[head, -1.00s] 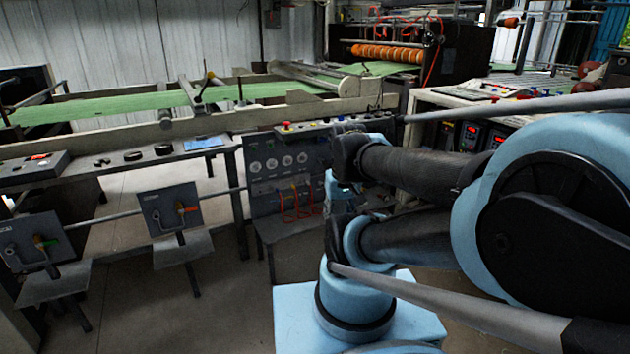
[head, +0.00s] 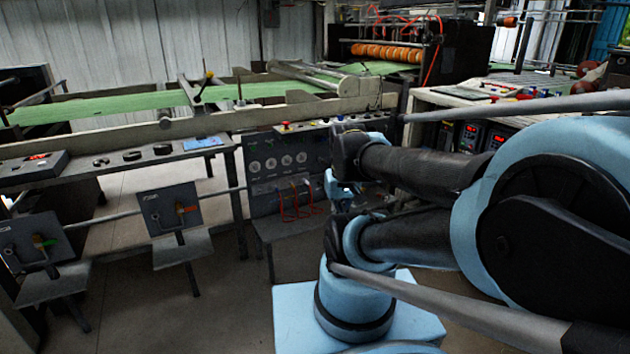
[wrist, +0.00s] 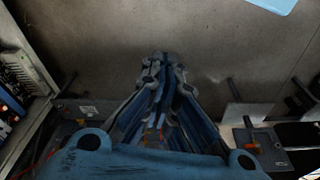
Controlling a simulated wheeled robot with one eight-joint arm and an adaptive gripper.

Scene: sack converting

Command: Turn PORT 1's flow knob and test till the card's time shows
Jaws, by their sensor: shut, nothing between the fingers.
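Two grey port boxes on stands show in the head view. The nearer-left box (head: 33,240) has a green-marked fitting, and the other box (head: 169,208) has an orange-red handle; their labels are too small to read, so I cannot tell which is PORT 1. A blue card or sheet (head: 203,143) lies on the bench; no time on it is legible. My gripper (wrist: 160,58) is shut and empty in the wrist view, pointing over the floor. In the head view my arm partly hides it. It is clear of both boxes. An orange-handled box (wrist: 258,149) shows at lower right in the wrist view.
A grey gauge panel (head: 283,160) with red hoses stands beyond my arm. A horizontal pipe runs behind the port boxes. Open floor (head: 225,290) lies in front.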

